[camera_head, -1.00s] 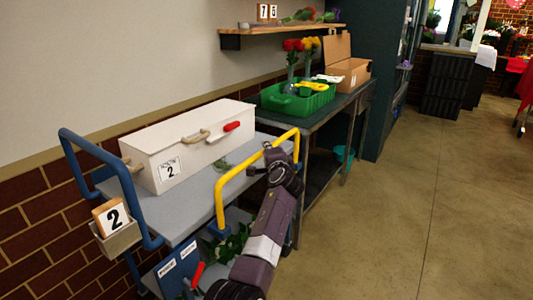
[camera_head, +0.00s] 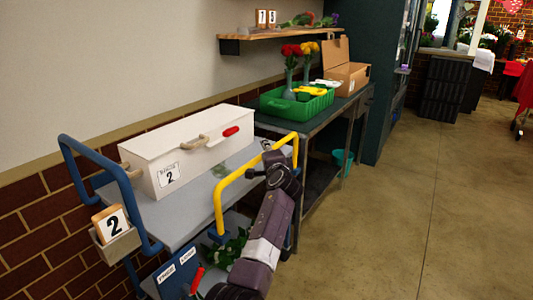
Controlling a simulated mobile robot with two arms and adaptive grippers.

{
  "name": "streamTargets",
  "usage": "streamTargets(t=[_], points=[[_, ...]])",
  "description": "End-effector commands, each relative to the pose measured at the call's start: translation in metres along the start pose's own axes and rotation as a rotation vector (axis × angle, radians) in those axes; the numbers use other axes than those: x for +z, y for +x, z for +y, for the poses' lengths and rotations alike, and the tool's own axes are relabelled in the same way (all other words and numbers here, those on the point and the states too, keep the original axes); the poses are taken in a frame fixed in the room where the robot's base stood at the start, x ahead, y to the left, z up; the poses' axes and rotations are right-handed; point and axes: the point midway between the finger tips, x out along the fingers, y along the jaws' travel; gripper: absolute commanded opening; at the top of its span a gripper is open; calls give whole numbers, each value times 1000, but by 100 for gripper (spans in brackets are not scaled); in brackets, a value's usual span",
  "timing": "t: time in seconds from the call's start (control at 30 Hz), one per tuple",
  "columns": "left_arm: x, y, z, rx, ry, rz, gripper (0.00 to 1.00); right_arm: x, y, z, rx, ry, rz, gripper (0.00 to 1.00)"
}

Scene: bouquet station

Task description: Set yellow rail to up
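The yellow rail (camera_head: 229,186) stands upright along the near side of a grey-topped cart (camera_head: 190,214), its top bar above the cart's top. One dark arm of mine rises from the bottom of the picture; it seems to be my left. Its gripper (camera_head: 267,147) is at the top bar of the yellow rail, toward the far end. The fingers are small and partly hidden by the wrist, so I cannot tell whether they are shut on the bar. My other gripper is out of view.
A white box (camera_head: 190,150) marked 2 sits on the cart. A blue rail (camera_head: 84,184) and a number 2 card (camera_head: 113,223) are at the cart's left end. A green tray (camera_head: 284,107) stands on the table behind. The floor at right is clear.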

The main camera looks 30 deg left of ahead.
Motion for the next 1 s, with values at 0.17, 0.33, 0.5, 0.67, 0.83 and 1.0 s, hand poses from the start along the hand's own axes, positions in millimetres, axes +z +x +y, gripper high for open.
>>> streamTargets(t=[0.17,0.33,0.5,0.67,0.83,1.0], points=[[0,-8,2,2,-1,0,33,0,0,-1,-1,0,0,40],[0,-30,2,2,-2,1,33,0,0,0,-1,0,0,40],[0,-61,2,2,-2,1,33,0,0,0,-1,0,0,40],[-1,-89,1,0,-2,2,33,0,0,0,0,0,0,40],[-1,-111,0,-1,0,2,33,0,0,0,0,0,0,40],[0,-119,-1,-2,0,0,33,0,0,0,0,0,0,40]])
